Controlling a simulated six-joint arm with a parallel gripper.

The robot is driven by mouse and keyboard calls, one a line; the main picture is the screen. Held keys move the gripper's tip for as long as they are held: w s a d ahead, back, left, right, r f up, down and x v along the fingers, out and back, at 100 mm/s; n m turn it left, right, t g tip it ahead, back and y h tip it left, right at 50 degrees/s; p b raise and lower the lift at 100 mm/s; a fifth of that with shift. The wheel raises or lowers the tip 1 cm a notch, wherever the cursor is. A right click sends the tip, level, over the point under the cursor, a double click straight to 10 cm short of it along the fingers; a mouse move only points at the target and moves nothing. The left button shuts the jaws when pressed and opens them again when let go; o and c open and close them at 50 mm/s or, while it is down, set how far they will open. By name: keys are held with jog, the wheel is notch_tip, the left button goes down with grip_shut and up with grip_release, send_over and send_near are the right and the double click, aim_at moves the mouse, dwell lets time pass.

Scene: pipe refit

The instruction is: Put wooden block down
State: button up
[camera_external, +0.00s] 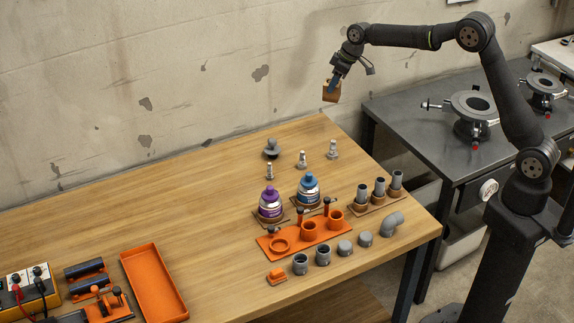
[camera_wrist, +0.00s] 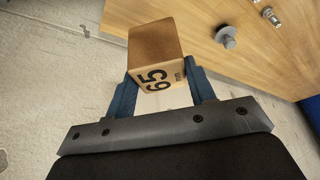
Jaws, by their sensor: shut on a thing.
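The wooden block (camera_external: 331,91) is held up in the air by my gripper (camera_external: 335,83), above the far right corner of the wooden table (camera_external: 190,175). In the wrist view the block (camera_wrist: 155,45) sits between the two blue fingers of my gripper (camera_wrist: 160,85), which is shut on it. The block is brown with "59" and smaller text printed on one face. It is apart from the table. The wooden table also shows at the upper right of the wrist view (camera_wrist: 270,75).
Purple (camera_external: 270,204) and blue (camera_external: 308,188) bottles, an orange fixture (camera_external: 300,232), several grey pipe fittings (camera_external: 390,222) and small metal parts (camera_external: 303,160) stand on the table's right half. An empty orange tray (camera_external: 153,282) lies front left. The table's back left is clear.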

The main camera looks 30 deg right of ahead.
aim_at(334, 93)
notch_tip(334, 93, down, 5)
jog(key=shift+r, duration=0.1)
jog(key=shift+s+a+f, duration=0.15)
jog(key=shift+a+f, duration=5.45)
jog(key=shift+a, duration=0.25)
jog(key=shift+f, duration=0.15)
jog(key=o, duration=1)
